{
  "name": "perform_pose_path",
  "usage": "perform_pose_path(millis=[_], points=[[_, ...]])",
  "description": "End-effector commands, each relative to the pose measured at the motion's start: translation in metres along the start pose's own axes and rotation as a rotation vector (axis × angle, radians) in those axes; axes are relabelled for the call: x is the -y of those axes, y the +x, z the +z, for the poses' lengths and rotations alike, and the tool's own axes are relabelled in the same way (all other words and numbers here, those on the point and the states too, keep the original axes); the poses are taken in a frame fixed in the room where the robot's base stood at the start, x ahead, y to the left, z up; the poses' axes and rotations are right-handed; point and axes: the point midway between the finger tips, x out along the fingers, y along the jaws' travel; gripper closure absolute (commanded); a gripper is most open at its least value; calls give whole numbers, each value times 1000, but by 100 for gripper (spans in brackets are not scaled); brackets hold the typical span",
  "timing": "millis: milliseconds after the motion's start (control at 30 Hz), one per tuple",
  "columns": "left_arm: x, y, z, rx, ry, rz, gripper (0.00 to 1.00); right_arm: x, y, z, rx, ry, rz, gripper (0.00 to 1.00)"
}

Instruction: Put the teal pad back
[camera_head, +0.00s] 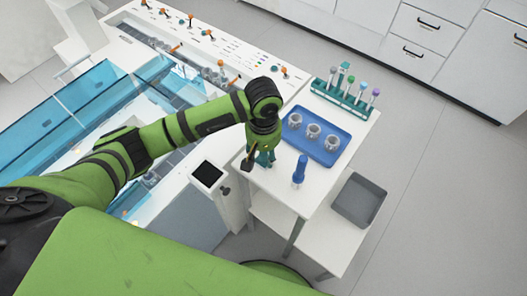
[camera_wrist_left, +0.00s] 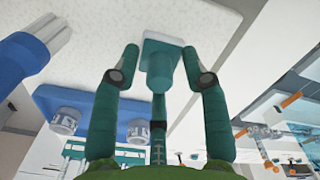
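In the head view, my left gripper (camera_head: 263,160) points down at the left edge of the small white table (camera_head: 270,196). There the wrist and fingers mostly hide the pad. I cannot tell whether a third finger touches it. My right gripper is not in view.
A blue upright tool (camera_head: 300,170) stands just right of the gripper. Behind it is a blue tray (camera_head: 325,152) with three grey cups. A teal rack (camera_head: 340,98) of several tubes stands at the back. A grey bin (camera_head: 359,199) sits lower right. A white machine (camera_head: 215,70) is at left.

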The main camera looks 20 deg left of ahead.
Motion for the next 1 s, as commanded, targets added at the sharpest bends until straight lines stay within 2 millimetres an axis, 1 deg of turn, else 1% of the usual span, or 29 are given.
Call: perform_pose_path(millis=[233,333,367,467,700,800,900,1000], points=[[0,-1,0,0,0,0,54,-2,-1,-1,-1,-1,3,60],[0,-6,0,0,0,0,54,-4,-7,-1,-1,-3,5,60],[0,-8,-1,-3,0,1,54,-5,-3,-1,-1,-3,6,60],[0,-23,-2,-6,1,2,54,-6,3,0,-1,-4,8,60],[0,-76,-2,-7,1,2,54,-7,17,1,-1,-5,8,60],[0,-95,-1,-6,0,2,54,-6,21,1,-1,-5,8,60],[0,-109,-1,-4,0,1,54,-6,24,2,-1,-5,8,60],[0,-118,-1,-2,-1,1,54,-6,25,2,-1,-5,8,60]])
